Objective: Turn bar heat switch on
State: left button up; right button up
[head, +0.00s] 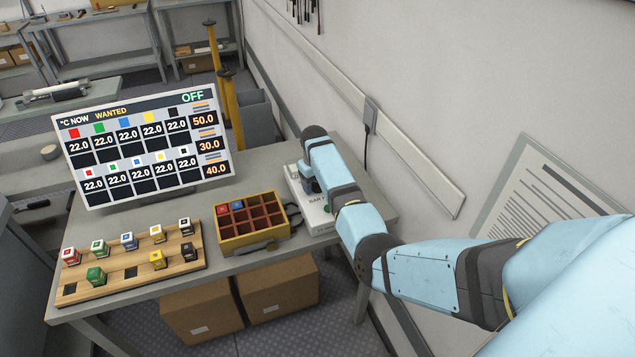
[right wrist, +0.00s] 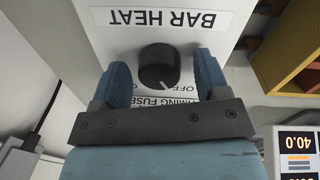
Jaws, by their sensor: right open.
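The bar heat box (head: 318,212) is a white box at the right end of the table, partly hidden by my right arm. In the right wrist view its face (right wrist: 208,48) shows an upside-down "BAR HEAT" label. The switch is a round black knob (right wrist: 158,62) with a white mark pointing to the picture's bottom, near the "OFF" print. My right gripper (head: 307,182) is over the box. In the right wrist view it is open (right wrist: 161,74), its blue fingers on either side of the knob with gaps showing. My left gripper is not in view.
A display (head: 145,143) reads "OFF" at its top right. A yellow compartment box (head: 252,240) stands beside the bar heat box. A wooden rack (head: 130,268) with several coloured cubes is at the front left. The wall with a cable outlet (head: 370,112) is behind my right arm.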

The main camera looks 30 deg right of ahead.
jog(key=c, duration=0.9)
